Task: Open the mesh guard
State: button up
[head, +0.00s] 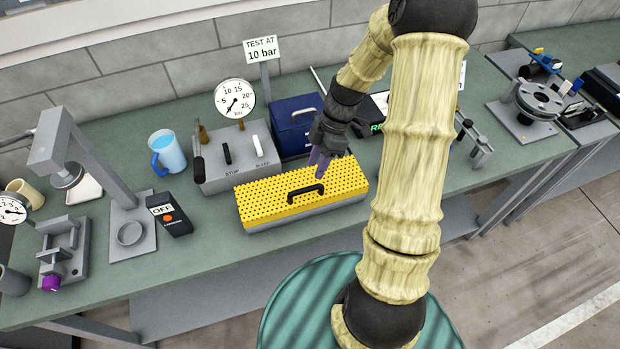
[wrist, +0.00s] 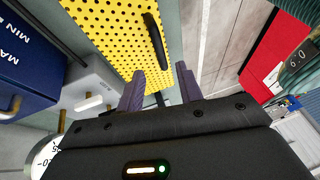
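The mesh guard (head: 268,197) is a yellow perforated cover lying flat, shut, over a grey base (head: 290,223) on the bench. A black bar handle (head: 306,192) stands on it. My gripper (head: 319,163) is above the guard's back edge, just behind the handle, with its purple fingers pointing down. In the wrist view the two fingers (wrist: 160,78) are apart with nothing between them. The handle (wrist: 154,42) lies just beyond the fingertips, over the yellow mesh (wrist: 108,28). No contact with the handle shows.
A grey valve box (head: 235,160) with a gauge (head: 235,98) and a blue case (head: 297,128) stand close behind the guard. A black device marked OFF (head: 170,215) and a blue mug (head: 167,153) are to the left. The bench front is clear.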

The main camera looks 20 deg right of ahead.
aim_at(310, 182)
jog(key=p+x, duration=0.1)
jog(key=x, duration=0.5)
jog(key=shift+a+f, duration=0.1)
jog(key=shift+f, duration=0.2)
grip_shut()
